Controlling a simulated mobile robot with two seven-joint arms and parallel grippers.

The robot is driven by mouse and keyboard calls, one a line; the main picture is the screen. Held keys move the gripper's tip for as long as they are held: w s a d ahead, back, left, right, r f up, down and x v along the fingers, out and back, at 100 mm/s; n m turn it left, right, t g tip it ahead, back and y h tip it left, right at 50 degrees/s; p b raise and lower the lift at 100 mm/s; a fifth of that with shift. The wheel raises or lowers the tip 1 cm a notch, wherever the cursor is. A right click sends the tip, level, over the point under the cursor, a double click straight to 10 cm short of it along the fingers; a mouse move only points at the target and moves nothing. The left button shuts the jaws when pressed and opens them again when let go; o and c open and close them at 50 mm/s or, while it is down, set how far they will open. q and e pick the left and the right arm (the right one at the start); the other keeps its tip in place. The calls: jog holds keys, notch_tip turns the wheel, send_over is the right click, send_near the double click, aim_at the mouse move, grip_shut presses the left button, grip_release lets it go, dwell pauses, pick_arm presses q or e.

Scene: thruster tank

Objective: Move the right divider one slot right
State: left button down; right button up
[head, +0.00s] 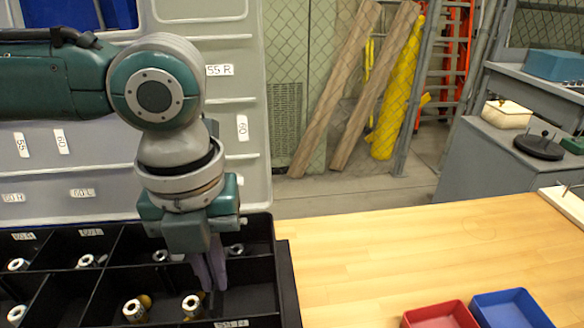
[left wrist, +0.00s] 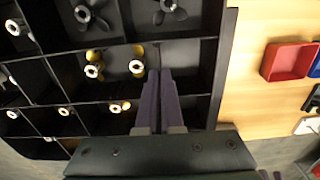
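The black divided tray (head: 285,285) lies on the wooden table. It also shows in the left wrist view (left wrist: 226,70). My left gripper (head: 213,286) points down into its near right compartment. In the left wrist view, its two purple fingers (left wrist: 160,74) are close together. A thin dark upright edge, the right divider (head: 209,298), shows at the fingertips, and the fingers look shut on it; most of it is hidden. Two silver-and-yellow parts (head: 136,309) (head: 192,306) stand left of the fingers. The space (left wrist: 183,57) to the right is empty. My right gripper is out of view.
Several more silver parts lie in other compartments. A red bin (head: 440,316) and a blue bin (head: 510,309) stand to the right on the table (head: 400,245). The open grey lid panel (head: 245,180) rises behind the tray. The table between tray and bins is clear.

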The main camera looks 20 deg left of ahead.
pick_arm(q)
jog(key=shift+f, duration=0.4)
jog(key=shift+f, duration=0.45)
dwell(0.3)
jog(key=c, duration=1)
grip_release()
